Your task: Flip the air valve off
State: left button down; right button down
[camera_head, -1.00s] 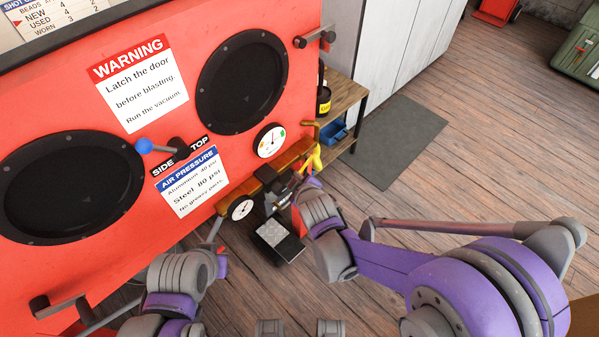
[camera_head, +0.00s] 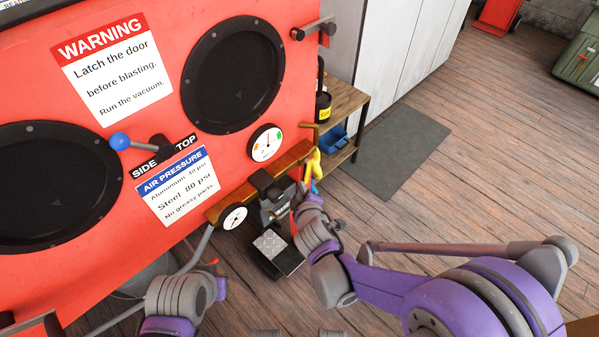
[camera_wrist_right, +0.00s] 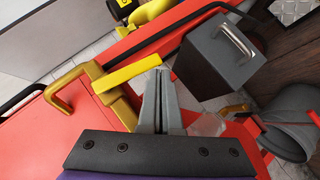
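The air valve's yellow lever (camera_head: 313,166) sits near the right end of the brass pipe (camera_head: 290,160) along the red cabinet's lower front edge. In the right wrist view the yellow lever (camera_wrist_right: 128,74) slants across the brass pipe (camera_wrist_right: 116,97). My right gripper (camera_wrist_right: 160,72) has its fingers close together, with nothing seen between them. Its tips lie right by the lever's free end; I cannot tell if they touch. In the head view my right wrist is just below the lever and the fingers are hard to make out. My left forearm is at the lower left; its fingers do not show clearly.
The red blast cabinet (camera_head: 85,275) fills the left. A blue-knobbed selector (camera_head: 120,141) and a pressure gauge (camera_head: 265,143) stick out from its front. A black pedal (camera_head: 283,264) is below the pipe. A wooden shelf (camera_head: 348,98) stands right of the valve. Open floor lies to the right.

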pick_arm(q)
jog(key=shift+w+d+f+b, duration=0.15)
jog(key=shift+w+f+b, duration=0.1)
jog(key=shift+f+b, duration=0.25)
pick_arm(e)
jog(key=shift+w+d+f, duration=0.4)
jog(key=shift+d, duration=0.05)
pick_arm(q)
jog(key=shift+f, duration=0.1)
